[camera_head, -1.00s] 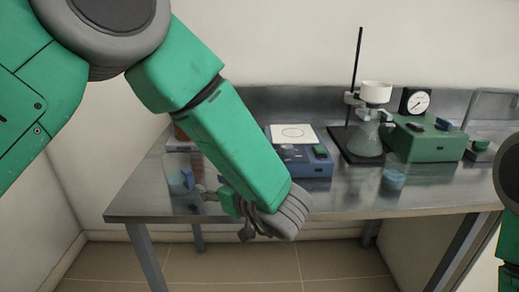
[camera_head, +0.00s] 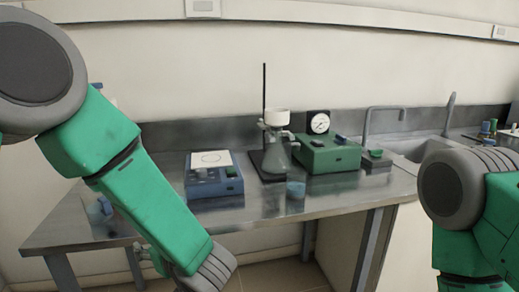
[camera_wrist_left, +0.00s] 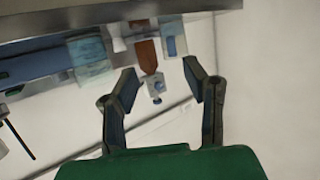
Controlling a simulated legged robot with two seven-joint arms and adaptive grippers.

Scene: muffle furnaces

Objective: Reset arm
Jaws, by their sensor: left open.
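My left arm, green and grey, comes in from the left in the head view and slants down across the left front of the steel bench (camera_head: 270,222). Its gripper is mostly hidden behind the forearm in that view. In the left wrist view my left gripper (camera_wrist_left: 163,83) is open, its two dark fingers apart with nothing held between them. Beyond the fingers, apart from them, an orange-brown item (camera_wrist_left: 147,55) and a blue item (camera_wrist_left: 173,40) show in a tilted view. On the right of the head view part of my right arm shows; its gripper is outside the picture.
On the bench stand a blue device (camera_head: 214,182), a filter flask (camera_head: 277,155) with a stand rod, a small blue-tinted beaker (camera_head: 296,188), and a green pump (camera_head: 328,155) with a gauge (camera_head: 318,123). A sink (camera_head: 410,148) and tap lie right.

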